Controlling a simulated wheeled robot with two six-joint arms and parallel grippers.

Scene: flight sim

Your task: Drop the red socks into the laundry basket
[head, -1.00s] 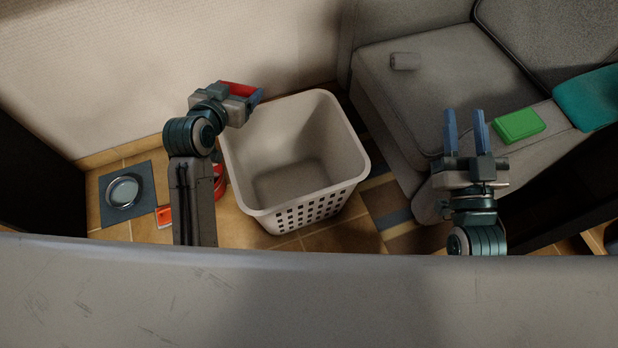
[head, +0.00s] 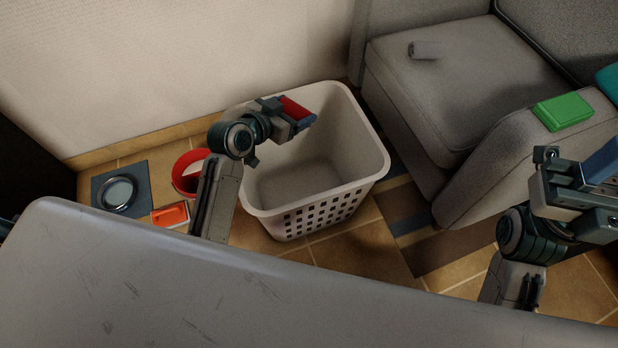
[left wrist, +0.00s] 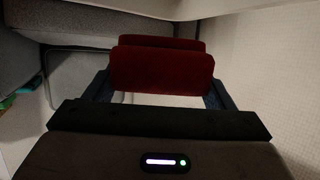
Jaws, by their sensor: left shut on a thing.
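The red socks (left wrist: 162,70) are a dark red folded bundle between the fingers of my left gripper (head: 300,115), which is shut on them. In the head view the red socks (head: 294,106) show as a red strip at the gripper's tip, over the opening of the white laundry basket (head: 362,165), near its back rim. The basket stands upright on the tiled floor, and its visible inside looks empty. My right gripper (head: 604,170) is at the right edge, away from the basket, by the sofa arm; its fingers are partly cut off, so its opening is unclear.
A grey sofa (head: 430,90) stands right of the basket, with a green block (head: 563,111) on its arm and a small grey roll (head: 424,50) on its seat. A red bowl (head: 183,180), an orange item (head: 170,214) and a pet dish mat (head: 140,170) lie left.

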